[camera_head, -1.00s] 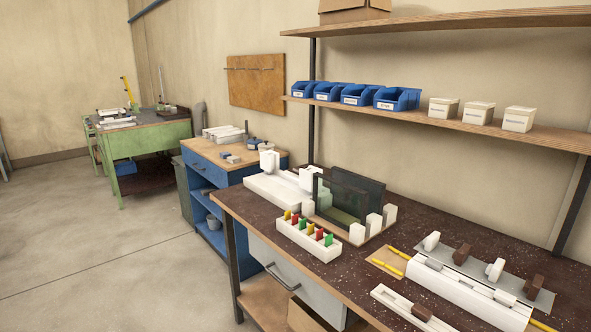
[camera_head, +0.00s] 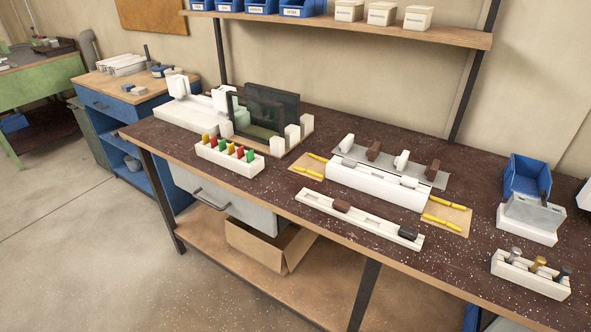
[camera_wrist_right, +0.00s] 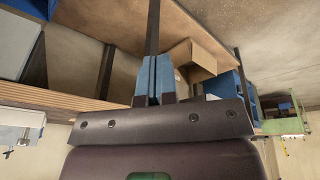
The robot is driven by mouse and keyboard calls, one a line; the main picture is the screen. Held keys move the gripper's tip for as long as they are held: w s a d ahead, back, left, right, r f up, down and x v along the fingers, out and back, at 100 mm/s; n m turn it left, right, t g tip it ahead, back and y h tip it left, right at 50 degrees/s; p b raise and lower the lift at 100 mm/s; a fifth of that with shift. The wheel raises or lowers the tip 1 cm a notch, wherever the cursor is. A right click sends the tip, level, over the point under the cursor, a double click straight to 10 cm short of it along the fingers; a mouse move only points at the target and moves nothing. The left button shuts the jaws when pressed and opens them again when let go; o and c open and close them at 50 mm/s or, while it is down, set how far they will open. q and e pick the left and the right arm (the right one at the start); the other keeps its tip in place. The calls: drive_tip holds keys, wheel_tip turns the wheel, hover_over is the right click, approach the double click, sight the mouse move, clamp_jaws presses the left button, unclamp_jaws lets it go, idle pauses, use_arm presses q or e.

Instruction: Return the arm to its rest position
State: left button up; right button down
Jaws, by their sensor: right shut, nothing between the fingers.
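My right gripper (camera_wrist_right: 156,62) shows in the right wrist view with its two blue fingers pressed together and nothing between them. That view appears upside down. The gripper is in front of the workbench, apart from the things on it, with the bench's wooden edge (camera_wrist_right: 50,98) and lower shelf behind the fingers. Neither gripper shows in the head view, and my left gripper is in no view. The workbench (camera_head: 285,190) has a dark speckled top. On it stand the long white clamp fixture (camera_head: 375,185) and a white rail (camera_head: 360,222) with dark blocks.
A cardboard box (camera_head: 265,245) on the lower shelf also shows near the fingers in the wrist view (camera_wrist_right: 193,62). A white rack of coloured clips (camera_head: 228,160), a blue bin (camera_head: 527,178) and a white holder with knobs (camera_head: 530,275) stand on the bench. The floor (camera_head: 75,255) at left is clear.

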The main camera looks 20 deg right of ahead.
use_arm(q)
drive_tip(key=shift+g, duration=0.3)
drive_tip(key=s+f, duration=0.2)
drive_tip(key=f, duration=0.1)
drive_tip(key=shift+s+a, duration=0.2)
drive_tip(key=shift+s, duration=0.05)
use_arm(e)
drive_tip(key=w+f+t, duration=0.7)
drive_tip(key=f+t, duration=0.1)
drive_tip(key=f, duration=0.2)
drive_tip(key=shift+w+n+y, duration=0.15)
drive_tip(key=shift+n+y, duration=0.15)
drive_tip(key=shift+n, duration=0.1)
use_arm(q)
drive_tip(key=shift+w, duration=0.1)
use_arm(e)
drive_tip(key=shift+f, duration=0.1)
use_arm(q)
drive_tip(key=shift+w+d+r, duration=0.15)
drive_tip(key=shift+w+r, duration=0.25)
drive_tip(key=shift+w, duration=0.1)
